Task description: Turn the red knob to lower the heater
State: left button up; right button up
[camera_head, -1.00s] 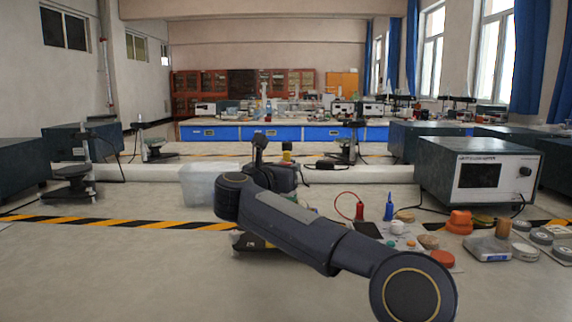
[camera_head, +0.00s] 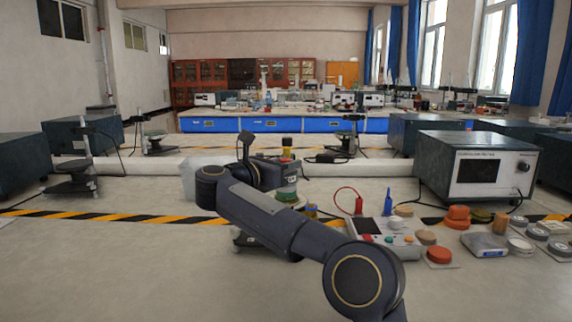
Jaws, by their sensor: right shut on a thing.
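My right arm comes in from the lower right and bends back at the left. Its gripper (camera_head: 272,171) is a dark shape behind the forearm, beside a round greenish stack (camera_head: 287,193). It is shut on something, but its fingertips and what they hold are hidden. A dark stand base (camera_head: 243,238) shows in part below the forearm; I cannot tell whether it belongs to the heater. I cannot make out the red knob, which may be behind my arm. My left gripper is not in view.
A control box (camera_head: 371,227) with red and blue plugs stands right of the arm. Orange discs (camera_head: 439,254), a small scale (camera_head: 484,246) and a large instrument (camera_head: 475,172) are farther right. A clear container (camera_head: 190,178) stands behind the arm. The left front of the table is clear.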

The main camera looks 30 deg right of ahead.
jog(key=o, duration=0.7)
jog(key=shift+d, duration=0.1)
jog(key=shift+c, duration=0.2)
jog(key=v, duration=0.7)
jog(key=shift+a+p, duration=0.3)
jog(key=shift+a, duration=0.1)
